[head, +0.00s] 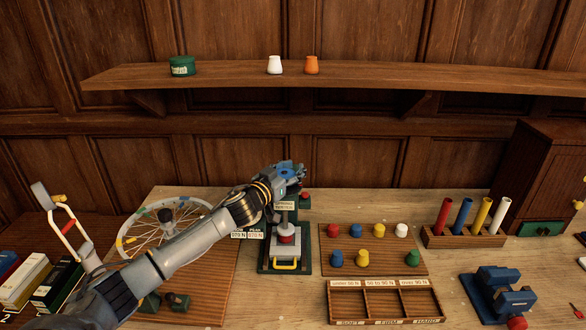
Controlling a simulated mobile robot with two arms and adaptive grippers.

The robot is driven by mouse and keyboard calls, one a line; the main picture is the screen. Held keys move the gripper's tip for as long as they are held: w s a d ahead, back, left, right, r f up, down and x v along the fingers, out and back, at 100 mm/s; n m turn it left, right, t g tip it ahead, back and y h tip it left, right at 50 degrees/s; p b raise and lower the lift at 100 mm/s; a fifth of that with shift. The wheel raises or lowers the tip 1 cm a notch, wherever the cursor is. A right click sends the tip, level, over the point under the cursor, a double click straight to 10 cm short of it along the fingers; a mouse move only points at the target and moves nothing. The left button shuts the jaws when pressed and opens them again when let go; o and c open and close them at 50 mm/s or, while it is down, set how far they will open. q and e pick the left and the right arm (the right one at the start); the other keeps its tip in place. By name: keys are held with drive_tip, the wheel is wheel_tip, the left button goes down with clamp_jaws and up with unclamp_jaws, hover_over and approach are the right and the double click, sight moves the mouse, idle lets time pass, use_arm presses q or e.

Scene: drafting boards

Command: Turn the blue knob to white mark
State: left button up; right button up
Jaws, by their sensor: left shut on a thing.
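The blue knob (286,171) is at the top of the green press-like tester (262,258) in the middle of the bench. My left gripper (292,174) reaches in from the left and is shut on the blue knob. Its fingers cover much of the knob, and I cannot make out the white mark. The tester has a "tester" label (285,206) and small readouts (247,235) at its left. A red piece (286,238) sits under its plunger. My right gripper is not in view.
A board with several coloured knobs (400,230) and an empty three-compartment tray (384,320) lie to the right. Coloured tubes (461,217) stand farther right, behind a blue vise (500,290). A spoked wheel (130,243) is left, beyond my arm. A shelf (350,79) runs above.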

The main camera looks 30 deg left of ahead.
sight(281, 168)
use_arm(q)
drive_tip(key=shift+f, duration=0.15)
drive_tip(key=shift+c, duration=0.5)
drive_tip(key=shift+f+y, duration=0.1)
drive_tip(key=shift+y, duration=0.3)
drive_tip(key=shift+a+f+n+y+b, duration=0.15)
drive_tip(key=shift+a+n+y+b, duration=0.05)
drive_tip(key=shift+n+y+b, duration=0.9)
drive_tip(key=n+g+y+b, duration=0.2)
drive_tip(key=y+b, duration=0.1)
drive_tip(key=b, duration=0.1)
drive_tip(key=s+a+n+g+y+b, duration=0.1)
drive_tip(key=n+g+y+b, duration=0.1)
drive_tip(key=n+y+b, duration=0.1)
drive_tip(key=a+n+g+y+b, duration=0.1)
drive_tip(key=n+g+y+b, duration=0.1)
drive_tip(key=y+b, duration=0.2)
drive_tip(key=shift+s+a+n+y+b, duration=0.2)
drive_tip(key=shift+a+n+y+b, duration=0.1)
drive_tip(key=shift+b, duration=0.2)
drive_tip(key=shift+s+a+r+n+g+y+b, duration=0.1)
drive_tip(key=shift+s+r+n+g+y+b, duration=0.1)
drive_tip(key=shift+n+g+y+b, duration=0.6)
drive_tip(key=shift+c, duration=0.2)
drive_tip(key=shift+r, duration=0.1)
drive_tip(key=o, duration=1.2)
drive_tip(key=shift+r, duration=0.15)
drive_tip(key=shift+o, duration=0.2)
